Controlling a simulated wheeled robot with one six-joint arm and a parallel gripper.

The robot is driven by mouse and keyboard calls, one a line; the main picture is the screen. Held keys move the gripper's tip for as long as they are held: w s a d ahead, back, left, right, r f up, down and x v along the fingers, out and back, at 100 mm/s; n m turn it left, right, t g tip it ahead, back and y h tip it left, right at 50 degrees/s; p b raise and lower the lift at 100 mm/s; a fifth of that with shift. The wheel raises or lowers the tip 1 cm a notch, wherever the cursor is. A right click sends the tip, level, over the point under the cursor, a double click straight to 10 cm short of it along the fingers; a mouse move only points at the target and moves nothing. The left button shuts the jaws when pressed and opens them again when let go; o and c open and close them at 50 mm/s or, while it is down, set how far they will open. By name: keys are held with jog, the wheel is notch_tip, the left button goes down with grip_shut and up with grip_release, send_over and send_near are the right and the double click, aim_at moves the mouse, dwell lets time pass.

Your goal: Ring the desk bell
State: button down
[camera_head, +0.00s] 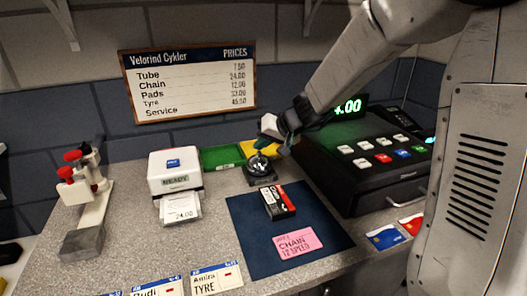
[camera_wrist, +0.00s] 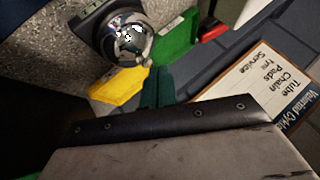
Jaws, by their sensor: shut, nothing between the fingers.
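The desk bell (camera_head: 260,167) is a shiny silver dome on a dark base, standing on the grey counter just behind the blue mat. In the wrist view the bell (camera_wrist: 127,38) is at the upper left, its dome in plain sight. My gripper (camera_head: 285,148) is above and slightly right of the bell in the head view. Its dark green fingers are together and empty; they also show in the wrist view (camera_wrist: 157,78), below and right of the bell. I see a gap between fingers and bell in the wrist view; the height is hard to judge.
A cash register (camera_head: 370,160) stands close on the right. Green (camera_head: 220,157) and yellow (camera_head: 262,148) trays lie behind the bell. A white printer (camera_head: 175,172) is to the left. The blue mat (camera_head: 250,235) holds a small box (camera_head: 278,201) and a pink card (camera_head: 297,242).

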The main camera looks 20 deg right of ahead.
jog(key=shift+r, duration=0.55)
jog(key=shift+r, duration=3)
